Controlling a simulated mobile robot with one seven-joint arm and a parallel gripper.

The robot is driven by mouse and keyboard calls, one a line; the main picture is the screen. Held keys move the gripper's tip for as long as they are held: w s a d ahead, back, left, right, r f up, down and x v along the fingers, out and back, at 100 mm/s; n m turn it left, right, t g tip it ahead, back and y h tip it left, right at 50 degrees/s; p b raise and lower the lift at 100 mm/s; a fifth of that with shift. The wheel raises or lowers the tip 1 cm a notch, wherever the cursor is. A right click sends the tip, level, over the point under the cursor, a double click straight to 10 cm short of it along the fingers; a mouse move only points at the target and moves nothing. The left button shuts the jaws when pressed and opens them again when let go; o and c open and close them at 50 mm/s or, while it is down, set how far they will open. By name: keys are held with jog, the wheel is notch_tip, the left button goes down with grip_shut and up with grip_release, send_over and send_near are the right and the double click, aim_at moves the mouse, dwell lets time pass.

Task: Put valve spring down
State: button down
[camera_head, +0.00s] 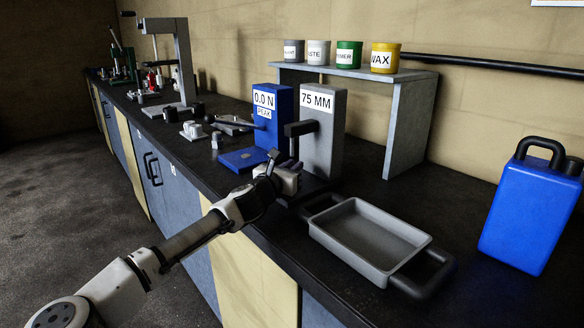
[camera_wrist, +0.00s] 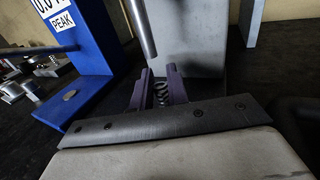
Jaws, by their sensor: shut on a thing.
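The valve spring (camera_wrist: 160,92) is a small dark coil standing between the fingers of my gripper (camera_wrist: 161,88) in the wrist view. The gripper is shut on it. In the head view my gripper (camera_head: 286,178) is at the front of the grey gauge marked 75 MM (camera_head: 322,140), and the spring is too small or hidden to make out there. In the wrist view a grey rod (camera_wrist: 142,28) comes down just beyond the fingertips, close above the spring. I cannot tell whether the spring touches a surface beneath it.
A blue force gauge (camera_head: 273,118) with a low blue plate (camera_head: 243,159) stands left of the grey gauge. A grey tray (camera_head: 418,240) with black handles lies to the right. A blue can (camera_head: 530,210) and a shelf (camera_head: 408,125) with several tins are farther right and back.

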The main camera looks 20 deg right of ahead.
jog(key=c, duration=1.4)
grip_release()
jog(key=b+v, duration=0.2)
jog(key=v, duration=1)
jog(key=shift+s, duration=0.1)
jog(key=shift+r, duration=0.15)
